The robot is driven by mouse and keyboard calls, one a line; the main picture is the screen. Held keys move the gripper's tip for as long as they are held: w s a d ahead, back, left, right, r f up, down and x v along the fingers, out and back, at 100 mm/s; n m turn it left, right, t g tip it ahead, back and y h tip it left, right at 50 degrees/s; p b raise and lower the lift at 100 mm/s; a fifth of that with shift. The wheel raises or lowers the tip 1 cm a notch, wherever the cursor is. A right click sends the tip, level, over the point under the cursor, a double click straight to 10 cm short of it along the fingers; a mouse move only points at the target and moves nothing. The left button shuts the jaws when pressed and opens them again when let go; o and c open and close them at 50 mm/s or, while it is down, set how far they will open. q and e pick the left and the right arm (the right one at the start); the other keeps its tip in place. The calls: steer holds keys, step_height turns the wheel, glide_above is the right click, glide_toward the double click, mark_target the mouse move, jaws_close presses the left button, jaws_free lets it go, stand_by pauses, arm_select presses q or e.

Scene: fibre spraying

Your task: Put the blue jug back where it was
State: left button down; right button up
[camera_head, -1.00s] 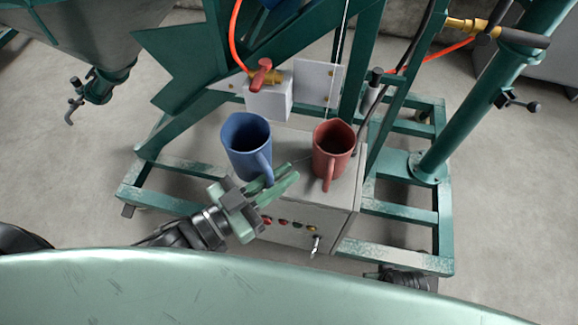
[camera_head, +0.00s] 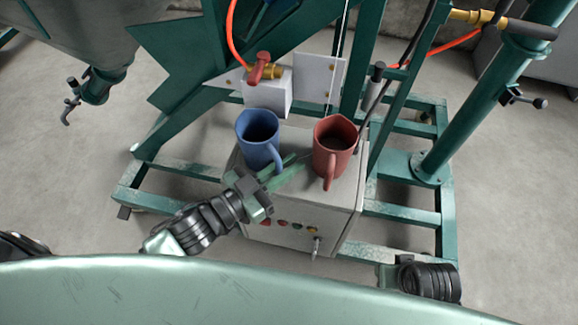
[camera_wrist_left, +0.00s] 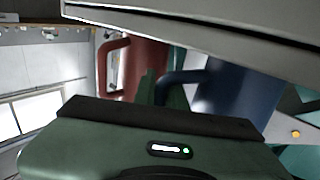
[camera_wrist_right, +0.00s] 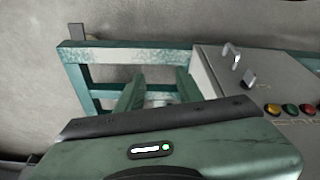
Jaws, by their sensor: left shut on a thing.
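The blue jug (camera_head: 258,138) is upright at the left side of the grey control box top (camera_head: 295,195). I cannot tell whether its base touches the box. My left gripper (camera_head: 292,168) is shut on the jug's handle (camera_head: 276,160), which faces the front. The left wrist view shows the blue jug (camera_wrist_left: 235,98) close beyond the fingers. A red jug (camera_head: 334,148) stands to the right on the box, close to the left fingertips. My right gripper (camera_wrist_right: 160,88) is open and empty, low before the box's front and the green frame.
A white block with a red-handled valve (camera_head: 266,90) stands behind the jugs. Green frame beams (camera_head: 400,215) surround the box. A pale green curved surface (camera_head: 250,285) crosses the foreground. Buttons and a switch (camera_wrist_right: 248,76) stick out from the box front.

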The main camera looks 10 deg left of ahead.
arm_select(q)
steer(key=shift+w+f, duration=0.1)
steer(key=shift+w, duration=0.05)
arm_select(e)
steer(key=shift+r, duration=0.3)
arm_select(q)
steer(key=shift+f, duration=0.1)
steer(key=c, duration=1.5)
jaws_free()
steer(key=shift+o, duration=0.2)
arm_select(e)
steer(key=shift+r, duration=0.15)
